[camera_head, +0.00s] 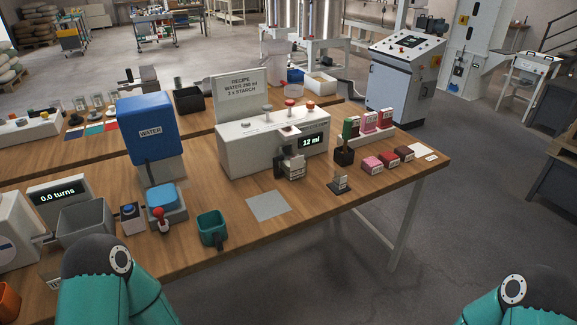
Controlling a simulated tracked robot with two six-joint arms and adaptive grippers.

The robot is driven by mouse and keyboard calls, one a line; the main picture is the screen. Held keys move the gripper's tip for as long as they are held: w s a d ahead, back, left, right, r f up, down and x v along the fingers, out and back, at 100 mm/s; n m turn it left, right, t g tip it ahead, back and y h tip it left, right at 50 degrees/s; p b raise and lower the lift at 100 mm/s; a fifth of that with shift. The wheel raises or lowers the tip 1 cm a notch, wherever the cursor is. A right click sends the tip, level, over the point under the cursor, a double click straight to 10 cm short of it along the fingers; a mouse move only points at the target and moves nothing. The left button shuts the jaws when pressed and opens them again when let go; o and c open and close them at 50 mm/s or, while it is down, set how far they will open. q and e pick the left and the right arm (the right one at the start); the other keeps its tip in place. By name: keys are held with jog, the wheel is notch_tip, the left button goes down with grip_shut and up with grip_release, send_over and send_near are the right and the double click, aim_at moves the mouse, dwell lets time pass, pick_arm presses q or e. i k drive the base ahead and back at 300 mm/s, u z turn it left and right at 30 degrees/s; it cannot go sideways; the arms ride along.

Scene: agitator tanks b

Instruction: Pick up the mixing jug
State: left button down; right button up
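Two vessels could be the mixing jug, and I cannot tell for certain which one is. A teal cup-like jug (211,229) with a handle stands upright near the table's front edge, left of a grey square mat (267,206). A small greyish vessel with a dark handle (294,167) stands at the front of the white machine (245,150) whose display reads 12 ml. Neither is held by a visible gripper. Only teal and black parts of my arms show at the bottom left and bottom right. Both grippers are out of view.
A blue water container (149,128) stands at the left, with a red-knobbed lever (161,215) before it. A grey bin (85,219) is at the far left. Small coloured boxes (388,161) lie at the right end. The recipe sign (240,98) stands behind the machine.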

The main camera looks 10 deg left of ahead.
aim_at(289, 163)
jog(key=z, duration=0.5)
jog(key=i, duration=0.2)
jog(key=u, duration=2.8)
jog(key=i, duration=0.15)
jog(key=u, duration=0.95)
jog(key=k, duration=1.5)
jog(key=u, duration=0.9)
jog(key=i, duration=0.1)
jog(key=z, duration=2.7)
jog(key=i, duration=0.75)
jog(key=u, duration=0.05)
